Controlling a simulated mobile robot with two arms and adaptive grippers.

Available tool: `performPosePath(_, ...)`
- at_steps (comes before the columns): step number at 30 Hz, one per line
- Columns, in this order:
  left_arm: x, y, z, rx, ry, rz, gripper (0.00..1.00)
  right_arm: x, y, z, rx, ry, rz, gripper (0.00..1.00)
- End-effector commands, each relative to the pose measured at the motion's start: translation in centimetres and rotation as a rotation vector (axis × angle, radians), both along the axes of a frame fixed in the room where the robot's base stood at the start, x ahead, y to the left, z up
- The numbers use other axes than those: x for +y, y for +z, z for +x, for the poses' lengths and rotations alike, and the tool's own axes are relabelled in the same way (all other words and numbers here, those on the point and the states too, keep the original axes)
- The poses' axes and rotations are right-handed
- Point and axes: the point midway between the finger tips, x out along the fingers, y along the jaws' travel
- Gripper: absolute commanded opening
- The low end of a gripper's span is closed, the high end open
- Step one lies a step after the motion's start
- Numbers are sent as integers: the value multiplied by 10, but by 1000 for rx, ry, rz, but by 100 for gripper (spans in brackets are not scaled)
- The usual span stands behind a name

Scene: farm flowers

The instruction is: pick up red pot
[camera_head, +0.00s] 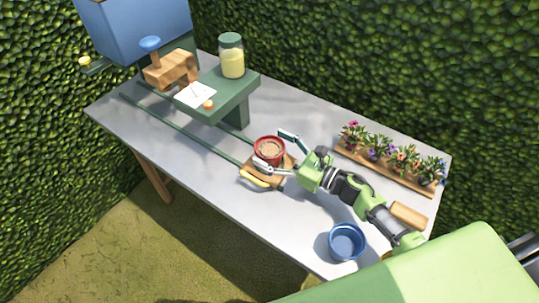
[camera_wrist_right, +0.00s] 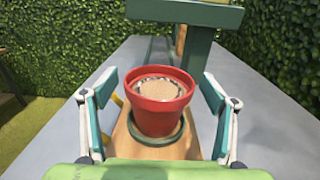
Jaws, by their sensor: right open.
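The red pot (camera_head: 269,151) stands upright on a wooden board (camera_head: 283,176) in the middle of the table. In the right wrist view the red pot (camera_wrist_right: 157,104) has pale brown contents and stands on a dark green ring (camera_wrist_right: 183,135). My right gripper (camera_head: 275,152) is open, with one finger on each side of the pot. In the right wrist view the fingers of this gripper (camera_wrist_right: 158,110) show gaps to the pot on both sides. My left gripper is not in view.
A blue pot (camera_head: 346,243) stands near the front edge. A tray of flowers (camera_head: 384,171) lies at the back right, and a small wooden block (camera_head: 408,215) lies right of my arm. A green stand (camera_head: 232,99) with a jar (camera_head: 231,56) rises behind the red pot.

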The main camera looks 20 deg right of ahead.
Motion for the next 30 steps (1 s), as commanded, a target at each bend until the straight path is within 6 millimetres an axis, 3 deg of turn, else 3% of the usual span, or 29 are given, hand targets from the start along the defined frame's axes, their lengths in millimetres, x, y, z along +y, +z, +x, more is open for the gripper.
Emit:
performPosePath(10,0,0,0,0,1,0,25,6,-1,7,1,1,-1,79)
performPosePath(15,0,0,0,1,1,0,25,6,-1,7,0,1,0,35)
performPosePath(16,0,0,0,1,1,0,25,6,-1,7,0,1,0,30)
performPosePath(30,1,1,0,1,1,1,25,6,9,7,-3,2,-3,30)
